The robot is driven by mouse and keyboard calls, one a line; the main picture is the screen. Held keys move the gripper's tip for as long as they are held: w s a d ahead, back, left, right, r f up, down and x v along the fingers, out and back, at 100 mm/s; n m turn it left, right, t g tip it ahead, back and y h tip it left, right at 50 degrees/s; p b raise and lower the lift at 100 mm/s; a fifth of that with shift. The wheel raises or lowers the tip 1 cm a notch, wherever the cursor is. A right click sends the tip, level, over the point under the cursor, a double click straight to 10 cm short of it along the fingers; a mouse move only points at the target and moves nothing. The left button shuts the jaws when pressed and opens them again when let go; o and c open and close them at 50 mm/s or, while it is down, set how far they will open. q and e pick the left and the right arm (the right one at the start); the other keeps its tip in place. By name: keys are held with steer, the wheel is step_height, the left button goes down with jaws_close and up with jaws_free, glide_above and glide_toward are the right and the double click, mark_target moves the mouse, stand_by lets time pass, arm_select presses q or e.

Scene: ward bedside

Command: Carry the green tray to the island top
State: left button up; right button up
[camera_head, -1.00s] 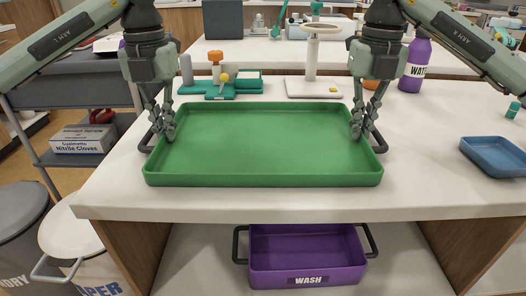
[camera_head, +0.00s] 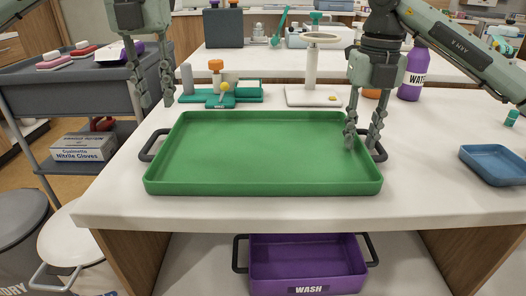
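The green tray (camera_head: 262,188) lies flat and empty on the white island top (camera_head: 420,205), near its front edge. A dark handle shows at each end, left (camera_head: 149,146) and right (camera_head: 379,152). My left gripper (camera_head: 156,100) is open and empty, raised above and behind the tray's left end, clear of it. My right gripper (camera_head: 363,143) has its fingers apart at the tray's right end, one over the inside and one beside the right handle. I cannot tell whether they touch the tray.
Behind the tray stand a teal rack (camera_head: 222,97), a white stand (camera_head: 312,75) and a purple bottle (camera_head: 412,75). A blue dish (camera_head: 495,163) lies at the right. A purple WASH bin (camera_head: 306,265) sits below. A grey cart (camera_head: 60,90) stands at the left.

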steer(key=shift+r, duration=0.35)
arm_select(q)
step_height(320, 180, up, 3)
steer(key=shift+f, duration=0.1)
arm_select(e)
step_height(320, 180, up, 11)
steer(key=shift+r, duration=0.15)
